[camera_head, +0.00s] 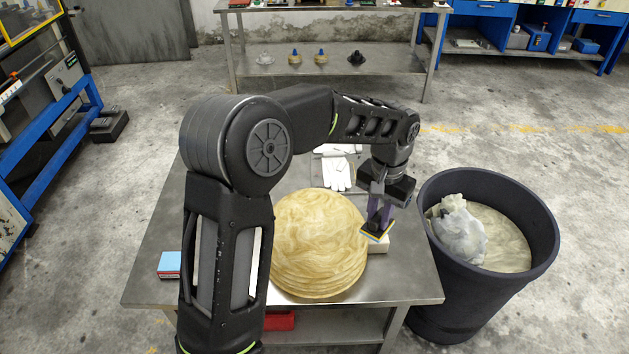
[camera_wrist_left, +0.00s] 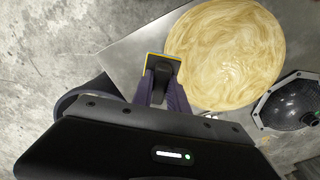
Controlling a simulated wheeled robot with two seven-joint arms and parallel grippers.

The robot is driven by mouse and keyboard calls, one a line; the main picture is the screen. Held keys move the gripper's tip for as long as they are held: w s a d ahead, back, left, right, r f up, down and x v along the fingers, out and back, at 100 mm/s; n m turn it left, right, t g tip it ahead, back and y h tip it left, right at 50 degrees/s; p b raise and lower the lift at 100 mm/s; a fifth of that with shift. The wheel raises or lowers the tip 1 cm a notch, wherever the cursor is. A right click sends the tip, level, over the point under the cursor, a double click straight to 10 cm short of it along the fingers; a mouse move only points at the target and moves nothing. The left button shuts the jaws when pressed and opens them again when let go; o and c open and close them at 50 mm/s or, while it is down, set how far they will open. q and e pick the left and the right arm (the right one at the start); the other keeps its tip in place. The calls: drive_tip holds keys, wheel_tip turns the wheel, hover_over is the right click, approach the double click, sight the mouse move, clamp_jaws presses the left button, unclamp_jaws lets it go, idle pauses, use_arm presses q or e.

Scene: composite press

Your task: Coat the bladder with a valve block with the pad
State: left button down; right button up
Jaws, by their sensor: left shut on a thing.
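The bladder (camera_head: 318,244) is a round, pale tan, swirled and layered mass on the metal table. It also shows in the left wrist view (camera_wrist_left: 227,52). I cannot make out a valve block on it. My left gripper (camera_head: 378,222) points down at the bladder's right edge, its purple fingers shut on the pad. The pad (camera_head: 375,236) is thin, with a yellow edge, and also shows in the left wrist view (camera_wrist_left: 153,58). I cannot tell whether it touches the bladder. My left arm hides part of the table. My right gripper is not in view.
White gloves (camera_head: 338,174) lie behind the bladder. A blue-topped box (camera_head: 169,263) sits at the table's left. A dark bin (camera_head: 482,290) stands close on the right. A shelved bench (camera_head: 330,62) is behind.

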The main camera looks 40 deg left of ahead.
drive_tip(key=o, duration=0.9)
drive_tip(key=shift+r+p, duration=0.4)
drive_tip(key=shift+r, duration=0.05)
use_arm(q)
drive_tip(key=s+a+r, duration=0.2)
drive_tip(key=a, duration=0.5)
drive_tip(key=s+a+r+m, duration=0.1)
drive_tip(key=s+a+r, duration=0.1)
drive_tip(key=a, duration=0.5)
drive_tip(key=shift+a+r+m, duration=0.3)
drive_tip(key=shift+a+r, duration=0.05)
drive_tip(key=shift+r, duration=0.35)
drive_tip(key=shift+f, duration=0.15)
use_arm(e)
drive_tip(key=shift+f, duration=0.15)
use_arm(q)
drive_tip(key=shift+f+b, duration=2.4)
drive_tip(key=shift+f, duration=0.4)
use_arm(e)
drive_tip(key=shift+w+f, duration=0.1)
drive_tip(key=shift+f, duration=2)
